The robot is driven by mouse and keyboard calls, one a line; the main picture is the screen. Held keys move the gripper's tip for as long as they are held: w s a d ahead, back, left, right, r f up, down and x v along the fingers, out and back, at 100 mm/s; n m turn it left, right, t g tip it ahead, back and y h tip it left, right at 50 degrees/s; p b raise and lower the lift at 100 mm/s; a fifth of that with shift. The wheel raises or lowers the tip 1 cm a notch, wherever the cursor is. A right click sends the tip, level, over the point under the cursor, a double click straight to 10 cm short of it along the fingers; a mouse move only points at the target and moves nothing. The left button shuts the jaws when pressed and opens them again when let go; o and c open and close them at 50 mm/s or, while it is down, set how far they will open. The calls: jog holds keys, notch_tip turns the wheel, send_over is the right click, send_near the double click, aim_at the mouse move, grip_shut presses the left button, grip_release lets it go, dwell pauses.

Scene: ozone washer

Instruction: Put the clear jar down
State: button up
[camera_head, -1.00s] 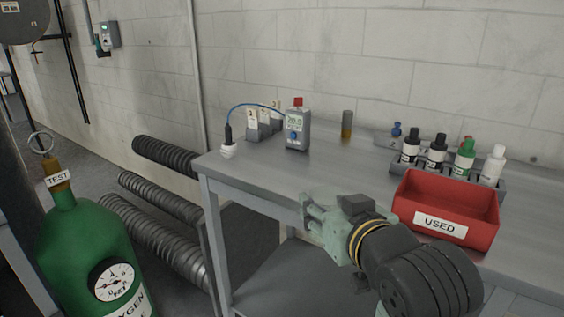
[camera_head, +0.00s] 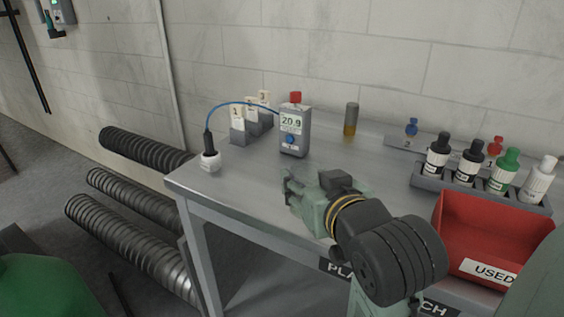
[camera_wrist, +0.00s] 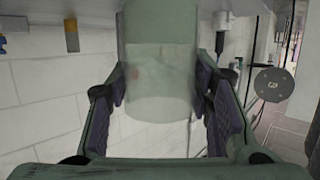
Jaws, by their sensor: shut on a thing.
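The clear jar (camera_wrist: 160,80) is a translucent, greenish cylinder in the wrist view. It sits between the two finger pads of my gripper (camera_wrist: 162,98), which is shut on it. In the head view my gripper (camera_head: 290,190) is at the front edge of the grey bench (camera_head: 240,183), in front of the meter. The jar cannot be made out clearly there. Whether it touches the bench top cannot be told.
A meter (camera_head: 292,143) with a blue cable to a white-based probe (camera_head: 210,161) stands behind my gripper. Numbered holders (camera_head: 240,125), an amber vial (camera_head: 351,120), a bottle rack (camera_head: 425,178) and a red bin (camera_head: 480,235) are also on the bench. Bare bench top lies around the probe.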

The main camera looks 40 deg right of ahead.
jog(key=p+x, duration=0.1)
jog(key=x, duration=0.3)
jog(key=r+p+x, duration=0.1)
jog(key=x, duration=0.4)
jog(key=r+p+x, duration=0.1)
jog(key=p+x, duration=0.1)
jog(key=x, duration=0.3)
jog(key=shift+w+d+r, duration=0.25)
jog(key=shift+w+d, duration=0.05)
jog(key=shift+w, duration=0.1)
jog(key=shift+f+p, duration=0.5)
jog(key=shift+f, duration=1.1)
jog(key=shift+f, duration=0.2)
jog(key=o, duration=1.4)
jog(key=shift+r, duration=0.1)
